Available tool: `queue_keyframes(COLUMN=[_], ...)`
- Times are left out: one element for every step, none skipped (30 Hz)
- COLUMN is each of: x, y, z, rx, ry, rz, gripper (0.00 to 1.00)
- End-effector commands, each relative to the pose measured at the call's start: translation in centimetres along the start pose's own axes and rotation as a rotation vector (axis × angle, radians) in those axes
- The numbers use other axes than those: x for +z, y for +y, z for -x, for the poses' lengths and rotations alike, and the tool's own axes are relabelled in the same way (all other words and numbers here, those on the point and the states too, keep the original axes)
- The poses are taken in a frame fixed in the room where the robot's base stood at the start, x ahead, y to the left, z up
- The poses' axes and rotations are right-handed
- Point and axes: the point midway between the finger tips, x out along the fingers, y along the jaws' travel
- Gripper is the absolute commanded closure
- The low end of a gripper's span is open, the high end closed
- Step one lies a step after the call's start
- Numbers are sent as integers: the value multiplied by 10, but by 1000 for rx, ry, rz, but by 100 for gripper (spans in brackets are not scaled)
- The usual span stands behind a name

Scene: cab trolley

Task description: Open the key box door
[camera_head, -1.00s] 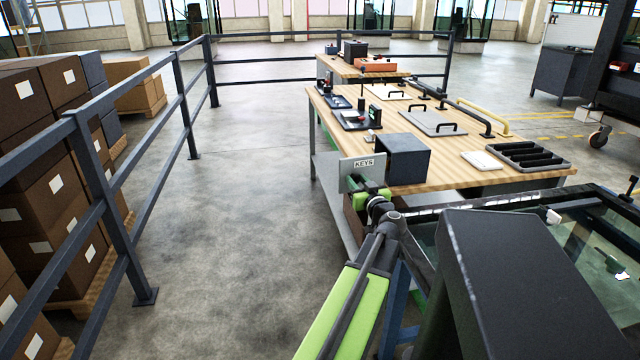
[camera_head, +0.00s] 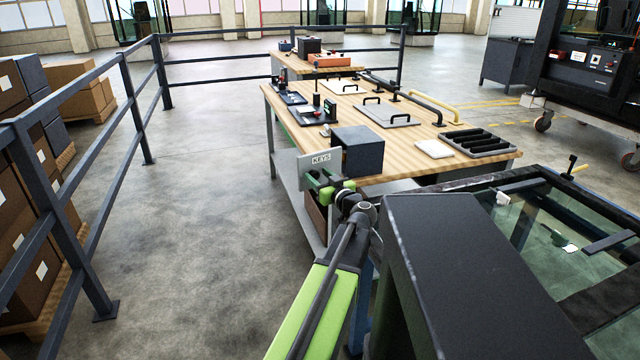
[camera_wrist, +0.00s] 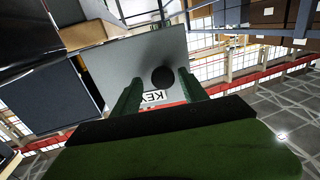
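The key box (camera_head: 362,152) is a dark box on the workbench's near left corner. Its pale grey door (camera_head: 320,158), labelled KEYS, stands swung out to the left of the box, its labelled face towards me. In the wrist view the door (camera_wrist: 115,75) fills the upper middle, with a round black knob (camera_wrist: 163,77) on it. My gripper (camera_head: 325,181) is at the door's labelled face. Its two green fingers are spread apart, with the knob between their tips, closer to the right finger. Contact with the knob cannot be told. The fingers partly hide the label.
The wooden workbench (camera_head: 470,172) holds a black slotted tray (camera_head: 482,143), a grey handled panel (camera_head: 385,115) and other items. A dark railing (camera_head: 65,220) and stacked cartons (camera_head: 25,225) stand at the left. The floor (camera_head: 200,200) between railing and bench is clear.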

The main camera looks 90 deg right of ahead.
Motion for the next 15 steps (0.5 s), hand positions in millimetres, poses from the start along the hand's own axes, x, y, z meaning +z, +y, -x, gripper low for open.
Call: queue_keyframes(x=[0, 0, 0, 0, 0, 0, 0, 0, 0, 0, 0, 0, 0, 0, 0], y=[0, 0, -1, -1, -1, -1, -1, -1, -1, -1, -1, 0, 0, 0, 1], z=[0, 0, 0, 0, 0, 2, 4, 7, 14, 19, 26, 34, 40, 46, 54], rx=[-1, -1, -1, -2, -2, -2, -1, -1, -1, -1, 0, 1, 0, 0, 1], ry=[0, 0, 0, -1, -1, -1, -1, -1, -1, -1, -1, -1, 0, 0, 0], rz=[0, 0, 0, 1, 1, 1, 1, 1, 1, 1, 1, 0, 0, 0, 0], gripper=[49, 49, 49, 49, 49, 49, 49, 49, 49, 49, 49, 49, 49, 49, 49])
